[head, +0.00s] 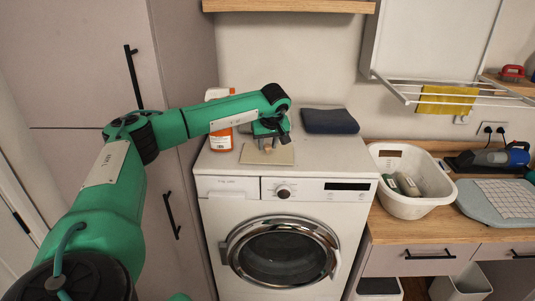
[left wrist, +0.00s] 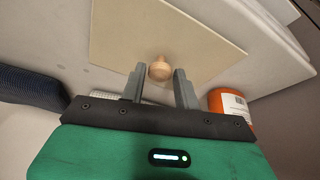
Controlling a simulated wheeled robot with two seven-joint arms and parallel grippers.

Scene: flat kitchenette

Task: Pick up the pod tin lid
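The pod tin lid (head: 284,156) is a flat beige square panel with a round wooden knob. It lies on top of the white washing machine. In the left wrist view the lid (left wrist: 120,35) fills the upper middle, and its knob (left wrist: 160,70) shows between my fingertips. My left gripper (head: 266,146) is over the lid, pointing down. In the left wrist view the gripper's (left wrist: 159,75) two grey fingers are apart on either side of the knob, with small gaps; whether either touches it is hard to tell. My right gripper is not in view.
An orange and white bottle (head: 220,138) stands just left of the lid; it also shows in the left wrist view (left wrist: 230,103). A folded dark blue cloth (head: 330,121) lies behind right. A white basket (head: 402,208) stands on the wooden counter at right.

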